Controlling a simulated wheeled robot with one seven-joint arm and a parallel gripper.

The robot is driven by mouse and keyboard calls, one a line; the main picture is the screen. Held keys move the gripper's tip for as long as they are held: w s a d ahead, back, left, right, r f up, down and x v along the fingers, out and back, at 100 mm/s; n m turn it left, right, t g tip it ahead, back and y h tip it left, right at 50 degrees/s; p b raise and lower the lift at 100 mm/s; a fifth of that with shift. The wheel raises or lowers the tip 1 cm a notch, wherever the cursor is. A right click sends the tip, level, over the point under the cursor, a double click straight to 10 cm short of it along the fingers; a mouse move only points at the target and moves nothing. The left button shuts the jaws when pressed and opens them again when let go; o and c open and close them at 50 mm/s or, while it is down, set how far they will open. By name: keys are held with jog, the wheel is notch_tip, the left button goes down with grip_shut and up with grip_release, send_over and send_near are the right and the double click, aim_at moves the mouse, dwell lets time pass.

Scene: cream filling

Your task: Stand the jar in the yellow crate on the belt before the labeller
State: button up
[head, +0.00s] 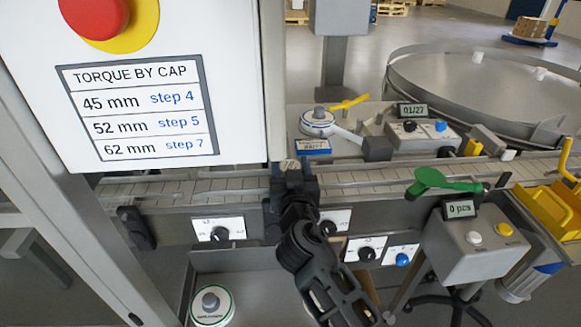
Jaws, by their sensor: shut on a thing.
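My gripper (291,178) is at the belt (225,185), in front of the right edge of the large white panel. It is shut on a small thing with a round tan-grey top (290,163). My fingers hide most of that thing, so I cannot tell for sure that it is the jar, or whether it touches the belt. The yellow crate (553,213) is at the right edge, partly cut off, and I make out no jar in it. A machine with a 01/27 display (412,111) stands behind the belt; I cannot tell which machine is the labeller.
Rails run along the belt. A round table (480,80) is behind. A white round thing (211,305) with a grey knob is at bottom left.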

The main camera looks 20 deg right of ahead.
jog(key=shift+f+b, duration=0.35)
jog(key=shift+b, duration=0.15)
jog(key=o, duration=1.2)
jog(key=shift+r, duration=0.15)
jog(key=shift+r+p, duration=0.25)
jog(key=shift+p, duration=0.3)
jog(key=shift+s+a+f, duration=0.1)
jog(key=shift+s+f, duration=0.05)
jog(key=shift+s, duration=0.2)
jog(key=shift+b+v, duration=1.55)
jog(key=shift+v, duration=4.15)
